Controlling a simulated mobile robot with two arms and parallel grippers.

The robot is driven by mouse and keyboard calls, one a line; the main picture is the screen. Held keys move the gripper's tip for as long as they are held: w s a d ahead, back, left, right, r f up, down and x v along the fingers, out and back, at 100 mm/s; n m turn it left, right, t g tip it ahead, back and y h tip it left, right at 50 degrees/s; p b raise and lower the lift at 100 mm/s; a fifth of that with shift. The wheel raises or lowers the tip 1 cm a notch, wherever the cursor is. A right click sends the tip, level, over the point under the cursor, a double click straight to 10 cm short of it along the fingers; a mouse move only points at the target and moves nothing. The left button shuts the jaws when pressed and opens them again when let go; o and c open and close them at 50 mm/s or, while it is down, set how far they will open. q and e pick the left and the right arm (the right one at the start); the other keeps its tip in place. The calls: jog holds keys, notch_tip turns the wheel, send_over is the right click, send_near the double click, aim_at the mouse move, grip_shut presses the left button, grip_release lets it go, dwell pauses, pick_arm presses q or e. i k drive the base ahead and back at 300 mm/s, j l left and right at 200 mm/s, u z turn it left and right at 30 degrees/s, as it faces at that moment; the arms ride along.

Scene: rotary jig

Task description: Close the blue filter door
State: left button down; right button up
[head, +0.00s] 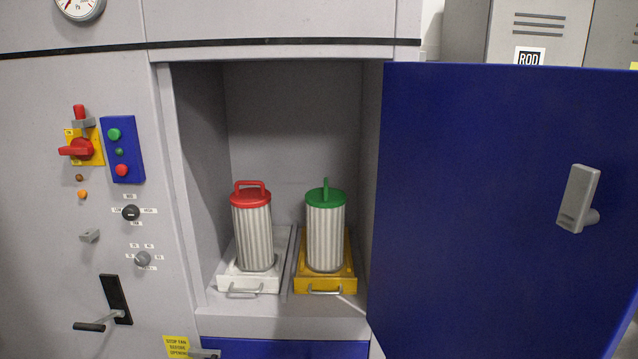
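The blue filter door (465,200) stands wide open, swung out to the right of the filter compartment (280,120). Its hinge side is at the compartment's right edge. A grey handle (578,200) sits on the door near its free side. Inside the compartment a filter with a red cap (255,230) stands upright on a white tray (228,284), and a filter with a green cap (325,232) stands upright on a yellow tray (316,284). Neither of my grippers shows in the head view.
A red rotary switch (78,148) on a yellow plate, a blue button box (122,150) and a black lever (100,318) are on the panel at left. A lower blue panel (285,349) lies below the compartment. Grey lockers (540,40) stand behind the door.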

aim_at(471, 258)
jog(key=i+l+u, duration=0.1)
jog(key=l+u, duration=0.35)
jog(key=l, duration=0.8)
jog(key=k+l+u, duration=0.1)
jog(key=l+u, duration=0.4)
jog(key=l, duration=0.7)
